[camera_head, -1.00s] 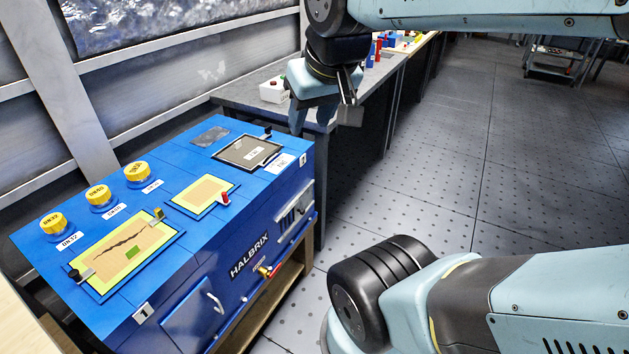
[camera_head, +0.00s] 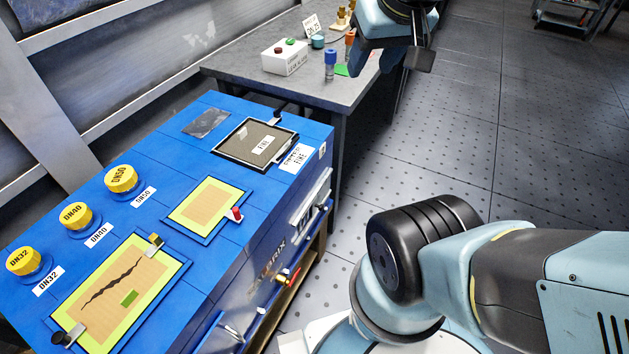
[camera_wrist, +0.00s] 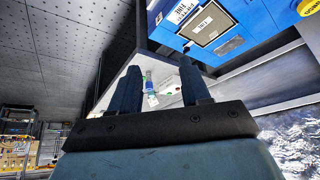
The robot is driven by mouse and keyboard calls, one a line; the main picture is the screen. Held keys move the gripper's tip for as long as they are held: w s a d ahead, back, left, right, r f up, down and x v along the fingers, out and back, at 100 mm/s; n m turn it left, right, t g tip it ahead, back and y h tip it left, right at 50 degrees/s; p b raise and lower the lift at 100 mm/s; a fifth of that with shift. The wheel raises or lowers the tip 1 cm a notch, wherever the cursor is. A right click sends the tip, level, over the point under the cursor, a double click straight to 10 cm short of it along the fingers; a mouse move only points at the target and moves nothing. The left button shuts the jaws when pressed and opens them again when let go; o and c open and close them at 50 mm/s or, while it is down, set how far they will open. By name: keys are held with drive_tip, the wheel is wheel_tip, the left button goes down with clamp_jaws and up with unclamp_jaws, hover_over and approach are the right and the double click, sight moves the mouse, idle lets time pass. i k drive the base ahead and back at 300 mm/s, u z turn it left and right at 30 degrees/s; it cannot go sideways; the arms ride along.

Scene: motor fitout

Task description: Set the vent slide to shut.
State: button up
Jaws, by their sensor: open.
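The blue cabinet (camera_head: 230,255) stands at the left in the head view. A grey slotted plate (camera_head: 306,208), which looks like the vent slide, is on its front face near the right end. It is seen at a steep angle, so I cannot tell its position. My gripper (camera_head: 385,62) is at the top of the head view, above the floor beside the grey bench, well apart from the cabinet. In the wrist view its two fingers (camera_wrist: 158,68) are spread with nothing between them. The cabinet's top shows upside down in the wrist view (camera_wrist: 246,34), without the slotted plate.
The grey bench (camera_head: 340,92) beyond the cabinet carries a white button box (camera_head: 284,58) and small bottles. Yellow caps (camera_head: 121,179), framed panels and a red knob (camera_head: 235,214) are on the cabinet top. A red-handled valve (camera_head: 290,276) is low on its front.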

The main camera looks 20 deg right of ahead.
sight(325, 196)
drive_tip(key=z, duration=0.3)
drive_tip(key=k, duration=1.35)
drive_tip(key=u, duration=0.55)
drive_tip(key=i, duration=1)
